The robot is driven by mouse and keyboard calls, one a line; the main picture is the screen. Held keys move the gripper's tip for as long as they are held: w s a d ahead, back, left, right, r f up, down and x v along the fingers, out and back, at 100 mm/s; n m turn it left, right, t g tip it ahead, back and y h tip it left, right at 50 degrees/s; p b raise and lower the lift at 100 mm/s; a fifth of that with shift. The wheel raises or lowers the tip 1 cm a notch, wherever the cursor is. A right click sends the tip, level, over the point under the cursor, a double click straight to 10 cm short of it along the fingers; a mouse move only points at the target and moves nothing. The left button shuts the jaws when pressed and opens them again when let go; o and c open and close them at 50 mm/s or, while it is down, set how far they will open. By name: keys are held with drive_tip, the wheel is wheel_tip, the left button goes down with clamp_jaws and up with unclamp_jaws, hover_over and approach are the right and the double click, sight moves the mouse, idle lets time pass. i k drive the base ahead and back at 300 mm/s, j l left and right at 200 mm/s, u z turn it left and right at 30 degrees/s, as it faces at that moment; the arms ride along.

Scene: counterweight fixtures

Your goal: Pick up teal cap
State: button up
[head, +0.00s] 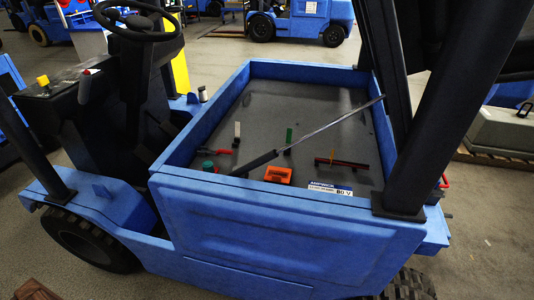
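A small dark teal round cap (208,166) sits in the left front part of the blue-walled tray on the forklift, close to the front wall. A small green upright piece (289,136) stands further back in the tray. My gripper is not in view, so its position relative to the cap does not show.
The tray (265,72) has raised blue walls. A long grey and black strut (330,125) crosses it diagonally. Near the cap lie a red-handled item (222,151) and an orange block (278,175). Black posts (385,100) rise at the right; a steering wheel (138,20) stands left.

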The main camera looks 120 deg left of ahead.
sight(208, 166)
drive_tip(key=u, duration=3.95)
drive_tip(key=i+l+u, duration=0.3)
drive_tip(key=i+l, duration=0.3)
